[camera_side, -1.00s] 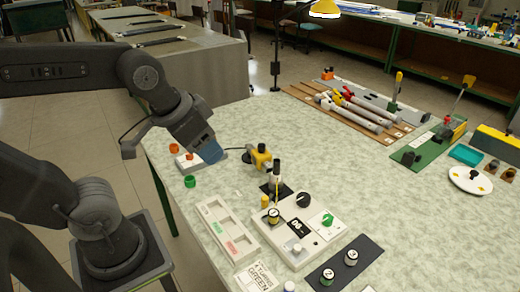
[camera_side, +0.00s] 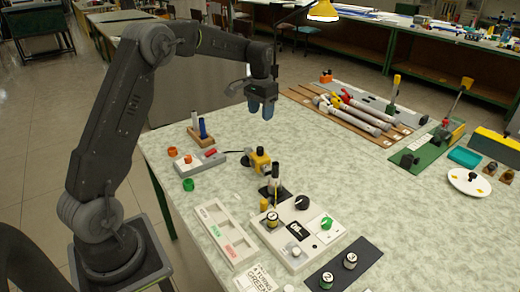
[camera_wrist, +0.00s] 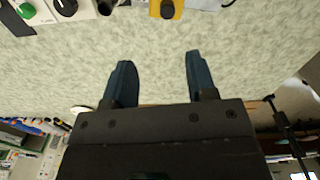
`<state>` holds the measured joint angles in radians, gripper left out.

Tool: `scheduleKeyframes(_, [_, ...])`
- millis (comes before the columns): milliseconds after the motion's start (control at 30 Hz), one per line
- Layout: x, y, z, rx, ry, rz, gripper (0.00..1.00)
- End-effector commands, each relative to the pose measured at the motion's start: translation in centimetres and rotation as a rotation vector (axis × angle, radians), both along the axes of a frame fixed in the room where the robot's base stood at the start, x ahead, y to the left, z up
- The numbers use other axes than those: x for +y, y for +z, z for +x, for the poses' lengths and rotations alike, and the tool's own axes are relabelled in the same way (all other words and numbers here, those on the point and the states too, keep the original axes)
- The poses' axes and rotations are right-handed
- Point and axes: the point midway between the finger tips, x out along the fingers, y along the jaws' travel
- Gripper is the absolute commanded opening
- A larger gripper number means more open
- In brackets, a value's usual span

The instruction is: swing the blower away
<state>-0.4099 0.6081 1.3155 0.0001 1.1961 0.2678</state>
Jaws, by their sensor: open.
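A yellow piece with a black part (camera_side: 261,160) stands on the bench behind the white control panel; I take it for the blower. Its black part points to the left, toward a grey box. The yellow piece also shows at the top edge of the wrist view (camera_wrist: 165,8), cut off by the frame. My gripper (camera_side: 262,109) has blue fingers pointing down. It hangs above the bench, behind the yellow piece and apart from it. In the wrist view the two fingers (camera_wrist: 157,78) are spread with only bare bench between them.
The white panel (camera_side: 297,232) with knobs and a dark post stands in front. A wooden rack (camera_side: 208,138) with upright rods and a grey box (camera_side: 190,166) are at left. Long rods (camera_side: 350,112) lie on boards at the back right. The bench below my gripper is clear.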

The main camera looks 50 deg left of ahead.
Motion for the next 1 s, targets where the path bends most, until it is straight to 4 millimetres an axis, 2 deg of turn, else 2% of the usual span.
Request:
scheduleKeyframes(100, [1.2,-1.4,0.6,0.018,0.006,-0.008,0.52])
scheduleKeyframes(267, [1.4,-2.6,0.7,0.023,0.006,-0.01,0.52])
scheduleKeyframes(367, [1.4,-4.0,0.6,0.025,0.006,-0.011,0.52])
scheduleKeyframes(800, [1.3,-12.7,0.6,0.024,0.006,-0.011,0.52])
scheduleKeyframes(1000, [1.3,-14.8,0.6,0.022,0.006,-0.009,0.52])
